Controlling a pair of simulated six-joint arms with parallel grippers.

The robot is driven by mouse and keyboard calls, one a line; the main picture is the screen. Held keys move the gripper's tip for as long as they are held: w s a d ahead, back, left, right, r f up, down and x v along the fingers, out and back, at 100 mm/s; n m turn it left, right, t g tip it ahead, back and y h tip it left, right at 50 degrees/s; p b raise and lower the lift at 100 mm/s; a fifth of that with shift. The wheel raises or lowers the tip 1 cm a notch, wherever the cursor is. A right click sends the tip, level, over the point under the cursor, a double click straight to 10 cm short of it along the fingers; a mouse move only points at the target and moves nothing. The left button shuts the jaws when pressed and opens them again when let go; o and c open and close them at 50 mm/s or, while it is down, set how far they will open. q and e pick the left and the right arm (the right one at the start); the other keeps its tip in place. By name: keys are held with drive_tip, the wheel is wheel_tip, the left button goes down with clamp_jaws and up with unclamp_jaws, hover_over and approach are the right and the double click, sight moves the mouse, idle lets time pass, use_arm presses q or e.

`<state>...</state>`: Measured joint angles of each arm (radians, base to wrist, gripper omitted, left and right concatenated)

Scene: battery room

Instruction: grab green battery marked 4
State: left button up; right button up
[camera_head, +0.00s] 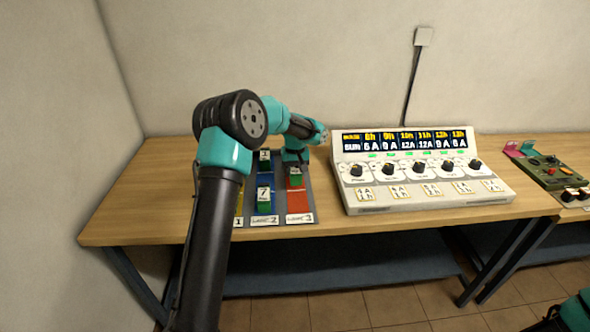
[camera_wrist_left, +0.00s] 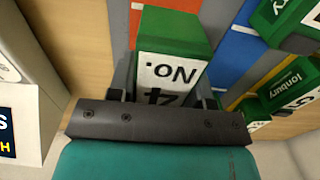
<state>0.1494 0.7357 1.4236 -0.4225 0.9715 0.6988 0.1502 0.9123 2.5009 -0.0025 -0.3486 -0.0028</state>
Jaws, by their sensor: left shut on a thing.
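The green battery marked 4 (camera_wrist_left: 172,52) shows in the left wrist view with a white label reading "NO." and a 4 partly covered by my gripper. In the head view the green battery (camera_head: 295,179) is over the red lane of the tray, under my left gripper (camera_head: 295,166). My left gripper, also in the left wrist view (camera_wrist_left: 165,100), is shut on this battery. I cannot tell whether the battery touches the tray. My right gripper is out of view.
A green battery marked 7 (camera_head: 264,197) and another green battery (camera_head: 264,160) stand in the blue lane beside it. A charger panel with knobs (camera_head: 420,180) stands to the right on the wooden table (camera_head: 135,205). A dark green device (camera_head: 550,172) is farther right.

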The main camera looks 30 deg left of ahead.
use_arm(q)
drive_tip(key=s+d, duration=0.2)
drive_tip(key=s, duration=0.1)
drive_tip(key=s+d+r, duration=0.1)
drive_tip(key=s+d, duration=0.1)
drive_tip(key=s, duration=0.2)
drive_tip(key=s+d, duration=0.3)
drive_tip(key=s, duration=0.1)
drive_tip(key=shift+s+r, duration=0.15)
drive_tip(key=shift+a, duration=0.15)
